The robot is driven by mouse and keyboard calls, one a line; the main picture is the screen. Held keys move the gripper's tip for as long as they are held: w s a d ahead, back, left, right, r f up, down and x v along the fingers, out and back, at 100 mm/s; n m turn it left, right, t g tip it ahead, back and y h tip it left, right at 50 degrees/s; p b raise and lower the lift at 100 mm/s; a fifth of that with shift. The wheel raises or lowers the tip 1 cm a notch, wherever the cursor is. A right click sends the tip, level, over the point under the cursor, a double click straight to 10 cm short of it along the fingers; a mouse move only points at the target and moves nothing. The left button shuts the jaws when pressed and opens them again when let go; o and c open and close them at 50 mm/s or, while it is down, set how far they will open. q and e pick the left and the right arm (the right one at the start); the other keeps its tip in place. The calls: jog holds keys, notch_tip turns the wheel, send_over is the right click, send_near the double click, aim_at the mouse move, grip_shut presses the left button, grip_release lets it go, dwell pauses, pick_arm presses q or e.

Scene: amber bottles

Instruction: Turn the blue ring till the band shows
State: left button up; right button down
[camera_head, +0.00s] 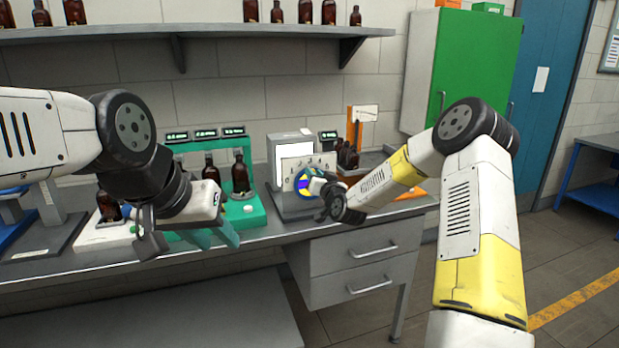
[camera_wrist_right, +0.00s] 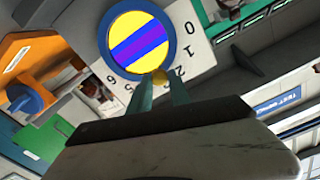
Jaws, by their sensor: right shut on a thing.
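The blue ring (camera_wrist_right: 173,45) surrounds a round yellow face (camera_wrist_right: 127,28) on a white numbered plate (camera_wrist_right: 197,38). A purple band (camera_wrist_right: 140,44) with blue edges shows slantwise across the face. A small yellow knob (camera_wrist_right: 160,75) sits at the ring's lower edge. My right gripper (camera_wrist_right: 161,87) is shut on this knob, its two teal fingers either side of it. In the head view the dial (camera_head: 303,182) is small and partly covered by my right gripper (camera_head: 322,187). My left gripper (camera_head: 188,236) is open and empty in front of the bench, away from the dial.
A green rack with amber bottles (camera_head: 240,172) stands left of the dial's grey housing (camera_head: 283,158). More bottles and an orange stand (camera_head: 353,130) are to its right. A shelf (camera_head: 220,33) runs above. Drawers (camera_head: 350,262) sit below the bench.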

jog(key=shift+w+d+m, duration=0.1)
jog(key=shift+d+m, duration=0.2)
jog(key=shift+m, duration=0.3)
jog(key=c, duration=1.2)
grip_release()
jog(key=shift+c, duration=0.2)
jog(key=v, duration=0.7)
jog(key=shift+s, duration=0.35)
jog(key=shift+d, duration=0.1)
